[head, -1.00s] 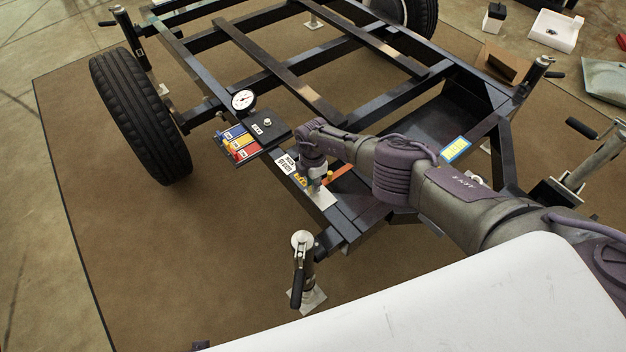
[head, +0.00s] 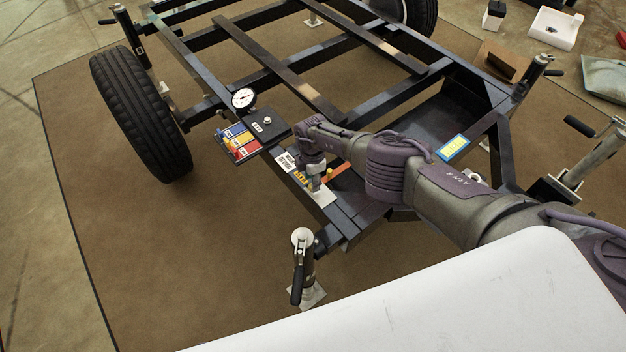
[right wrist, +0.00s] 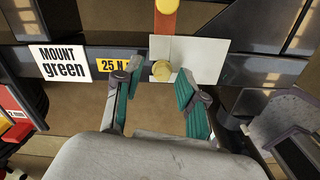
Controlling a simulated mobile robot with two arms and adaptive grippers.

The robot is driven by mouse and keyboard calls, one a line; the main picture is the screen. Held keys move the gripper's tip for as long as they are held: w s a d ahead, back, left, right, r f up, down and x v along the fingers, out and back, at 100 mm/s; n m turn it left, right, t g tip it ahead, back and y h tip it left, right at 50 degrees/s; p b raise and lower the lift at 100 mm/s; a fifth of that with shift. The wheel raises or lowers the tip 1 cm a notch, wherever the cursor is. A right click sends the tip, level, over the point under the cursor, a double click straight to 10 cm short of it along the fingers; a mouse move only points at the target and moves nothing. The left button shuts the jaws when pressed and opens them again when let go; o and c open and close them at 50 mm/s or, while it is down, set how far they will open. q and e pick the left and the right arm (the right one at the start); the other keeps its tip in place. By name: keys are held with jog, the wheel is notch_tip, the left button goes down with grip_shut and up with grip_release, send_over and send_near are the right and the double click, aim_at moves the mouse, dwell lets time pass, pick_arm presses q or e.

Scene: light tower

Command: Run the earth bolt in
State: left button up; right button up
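A brass-coloured bolt head (right wrist: 161,70) stands at the lower edge of a bare pale plate (right wrist: 205,58) on the dark frame. I take it to be the earth bolt. The plate also shows in the head view (head: 323,197). My right gripper (right wrist: 163,84) has its two green-padded fingers apart, one on each side of the bolt head, with gaps visible between pads and bolt. In the head view the right gripper (head: 317,182) is low over the plate, and the bolt cannot be made out clearly there. My left gripper is not in view.
A "MOUNT green" label (right wrist: 60,63) and a yellow "25 N" label (right wrist: 112,65) are left of the bolt. An orange strip (right wrist: 166,22) with a yellow round end lies above it. A dial gauge (head: 243,98) and coloured blocks (head: 238,143) are farther left. A jack (head: 303,265) stands in front.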

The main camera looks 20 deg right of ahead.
jog(key=shift+s+f, duration=0.1)
jog(key=shift+f, duration=0.05)
notch_tip(320, 180, up, 12)
dwell(0.8)
dwell(0.4)
